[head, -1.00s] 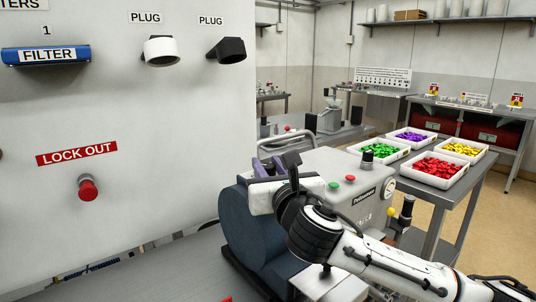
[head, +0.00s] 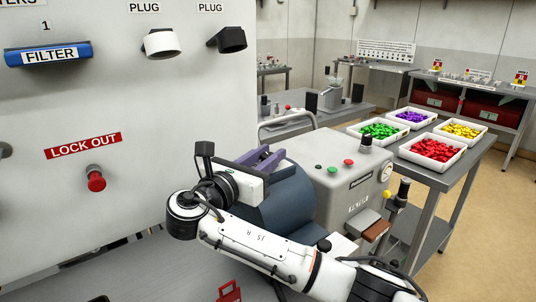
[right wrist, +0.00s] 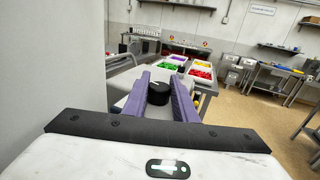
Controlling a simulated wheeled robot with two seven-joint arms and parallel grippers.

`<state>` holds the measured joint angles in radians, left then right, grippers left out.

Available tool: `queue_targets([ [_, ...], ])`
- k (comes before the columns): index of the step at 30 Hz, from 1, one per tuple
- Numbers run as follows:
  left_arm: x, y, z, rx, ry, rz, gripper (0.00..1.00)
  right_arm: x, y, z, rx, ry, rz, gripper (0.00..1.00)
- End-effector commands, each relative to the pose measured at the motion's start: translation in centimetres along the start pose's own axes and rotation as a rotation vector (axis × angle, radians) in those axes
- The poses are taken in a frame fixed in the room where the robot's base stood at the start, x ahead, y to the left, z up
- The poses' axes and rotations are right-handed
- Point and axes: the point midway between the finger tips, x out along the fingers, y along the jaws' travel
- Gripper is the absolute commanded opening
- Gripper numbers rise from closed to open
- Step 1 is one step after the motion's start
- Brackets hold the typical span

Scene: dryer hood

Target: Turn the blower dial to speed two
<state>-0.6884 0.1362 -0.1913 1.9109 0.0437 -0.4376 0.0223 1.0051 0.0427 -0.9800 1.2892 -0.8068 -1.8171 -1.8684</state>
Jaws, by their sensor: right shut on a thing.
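My right gripper (head: 262,157) is in front of the hood wall, by the blue drum of a grey machine. Its purple fingers are on either side of a black round knob (right wrist: 158,93) in the right wrist view, and it is shut on that knob. The knob between the fingers cannot be made out in the head view. I see no speed marks or dial label, so I cannot tell which setting it has or confirm that it is the blower dial. My left gripper is not in view.
The hood wall has a blue filter (head: 47,54), two plugs and a red lock-out button (head: 96,181). The grey machine (head: 345,180) has small buttons and another black knob on top (head: 366,140). Trays of coloured pieces (head: 433,150) stand on the table beyond.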

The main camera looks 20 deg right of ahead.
Motion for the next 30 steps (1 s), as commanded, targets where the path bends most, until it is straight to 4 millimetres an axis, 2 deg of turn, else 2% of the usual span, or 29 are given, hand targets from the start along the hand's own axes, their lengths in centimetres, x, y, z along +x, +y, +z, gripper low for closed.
queue_targets([
  [7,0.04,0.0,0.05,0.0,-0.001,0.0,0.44,0.04,0.01,-0.17,-0.003,0.003,-0.064,0.03],
  [21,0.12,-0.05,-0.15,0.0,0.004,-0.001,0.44,0.09,-0.03,-0.18,-0.002,0.004,-0.076,0.03],
  [22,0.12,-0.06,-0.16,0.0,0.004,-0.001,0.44,0.1,-0.03,-0.18,-0.002,0.004,-0.076,0.29],
  [24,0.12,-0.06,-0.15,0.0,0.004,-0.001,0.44,0.1,-0.04,-0.18,-0.002,0.004,-0.076,0.4],
  [25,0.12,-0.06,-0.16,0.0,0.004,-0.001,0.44,0.1,-0.04,-0.17,-0.002,0.004,-0.075,0.44],
  [30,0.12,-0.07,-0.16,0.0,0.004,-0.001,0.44,0.09,-0.02,-0.1,-0.002,0.002,-0.075,0.44],
])
